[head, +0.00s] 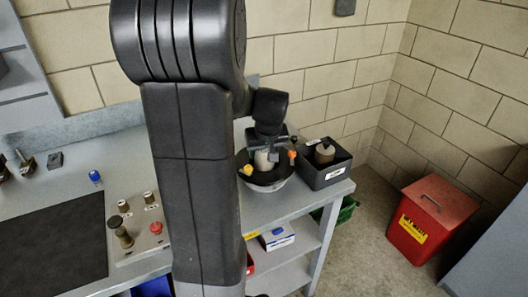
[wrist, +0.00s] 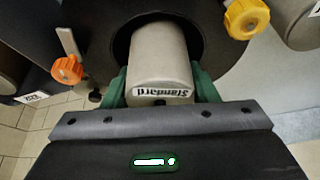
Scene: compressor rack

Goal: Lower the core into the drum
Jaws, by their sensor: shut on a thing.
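The core (wrist: 160,60) is a pale grey cylinder with a "Standard" label, seen in the wrist view. My gripper (wrist: 160,88) is shut on it, with a green finger on each side. The core's far end lies over or in the dark round opening of the drum (wrist: 100,35); how deep it sits I cannot tell. In the head view the drum (head: 268,187) is a bowl with a dark top and pale outside near the bench's right end. The core (head: 262,160) shows upright at its middle, below my wrist. A yellow knob (wrist: 246,18) and an orange knob (wrist: 67,70) stand at the drum's rim.
A black box (head: 335,174) holding a brownish cylinder (head: 324,153) stands right of the drum. A panel with several knobs (head: 127,220) and a dark mat (head: 60,245) lie left. A red bin (head: 430,215) stands on the floor. My arm hides the bench's middle.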

